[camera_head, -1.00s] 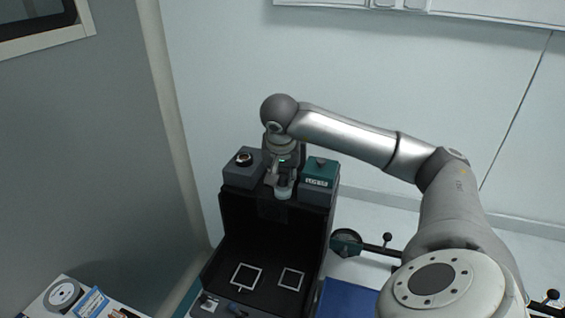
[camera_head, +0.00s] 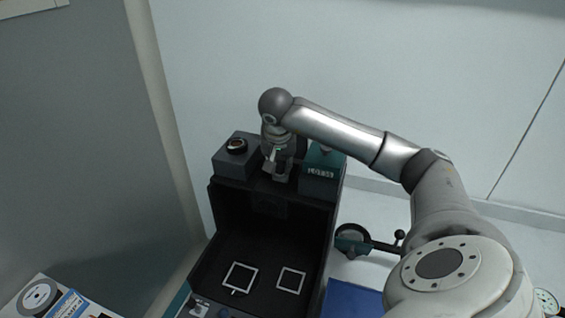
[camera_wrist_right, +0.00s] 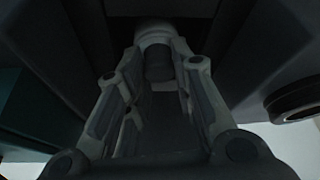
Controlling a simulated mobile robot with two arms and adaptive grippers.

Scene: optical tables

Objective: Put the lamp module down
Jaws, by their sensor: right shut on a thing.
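My right gripper (camera_head: 279,176) hangs between two boxes at the back of a black open-fronted housing. In the right wrist view its fingers (camera_wrist_right: 156,66) are closed around a short dark cylinder with a pale grey collar (camera_wrist_right: 155,36), which I take to be the lamp module. Its lower end is hidden, so I cannot tell whether it touches a surface. My left gripper is not in view.
The black housing (camera_head: 272,210) has a grey box (camera_head: 237,157) with a round lens at left and a teal-topped, labelled box (camera_head: 319,178) at right, both close to the gripper. Two white square outlines (camera_head: 240,277) mark its floor. A blue panel (camera_head: 352,300) lies to the right.

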